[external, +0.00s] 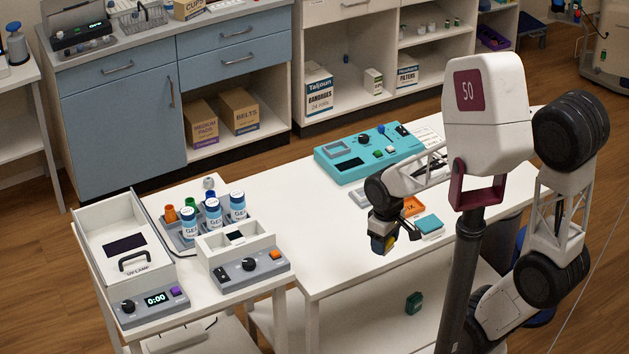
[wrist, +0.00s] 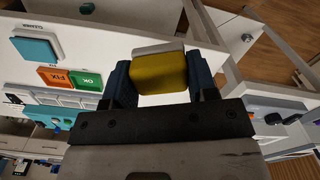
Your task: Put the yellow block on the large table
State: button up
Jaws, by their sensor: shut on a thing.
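The yellow block (wrist: 158,73) is between the two fingers of my gripper (wrist: 161,78) in the wrist view, and the gripper is shut on it. In the external view my gripper (external: 388,243) hangs fingers down by the front side of the large white table (external: 310,232). Only a small yellow patch of the block (external: 376,244) shows there between the dark fingers. I cannot tell how high the block is over the tabletop, or if it touches it. The white tabletop also shows in the wrist view (wrist: 65,22).
A teal control panel (external: 368,153) stands at the table's back. A teal-topped box (external: 428,225) and an orange piece (external: 413,206) lie right of my gripper. A green item (external: 413,302) sits on the lower shelf. The table's left-middle is clear; a smaller equipment table (external: 206,293) adjoins it.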

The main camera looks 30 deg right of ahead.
notch_tip(320, 180, down, 8)
jog(key=shift+f, duration=0.2)
jog(key=shift+w, duration=0.1)
dwell(0.3)
send_over(342, 255)
jog(key=shift+f, duration=0.7)
dwell(0.4)
jog(key=shift+f, duration=1.75)
jog(key=shift+f, duration=0.2)
jog(key=o, duration=0.9)
jog(key=shift+r, duration=0.15)
